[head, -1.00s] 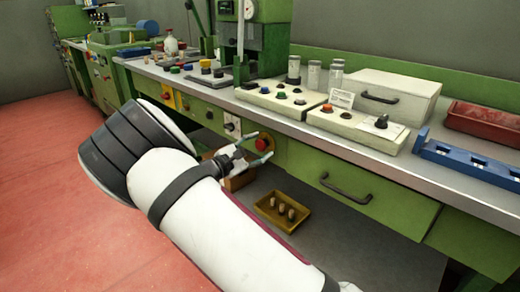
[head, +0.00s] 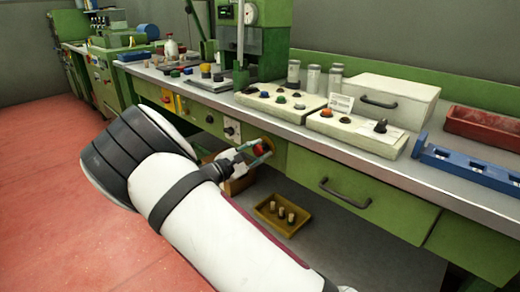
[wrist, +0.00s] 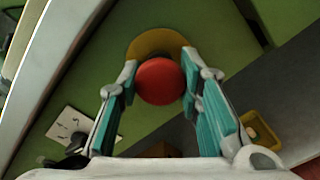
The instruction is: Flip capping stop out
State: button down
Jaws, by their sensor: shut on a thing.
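A red mushroom-shaped stop button (wrist: 160,81) with a yellow collar (wrist: 150,43) sits on the green front of the workbench. In the head view the button (head: 267,144) is partly covered by my gripper. My gripper (wrist: 160,84) has one teal-padded finger on each side of the red button and is shut on it. In the head view my gripper (head: 262,150) is at the bench front, below the countertop edge.
A white plate with a dark knob (wrist: 74,139) is left of the button. A drawer with a dark handle (head: 345,193) is to the right. A yellow tray (head: 274,226) with cork stoppers stands below. Control boxes (head: 280,101) are on the countertop. Red floor at left is clear.

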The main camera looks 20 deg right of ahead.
jog(key=shift+s+a+f, duration=0.1)
jog(key=shift+a, duration=0.15)
jog(key=c, duration=1.1)
grip_release()
jog(key=shift+a, duration=0.1)
jog(key=v, duration=1.2)
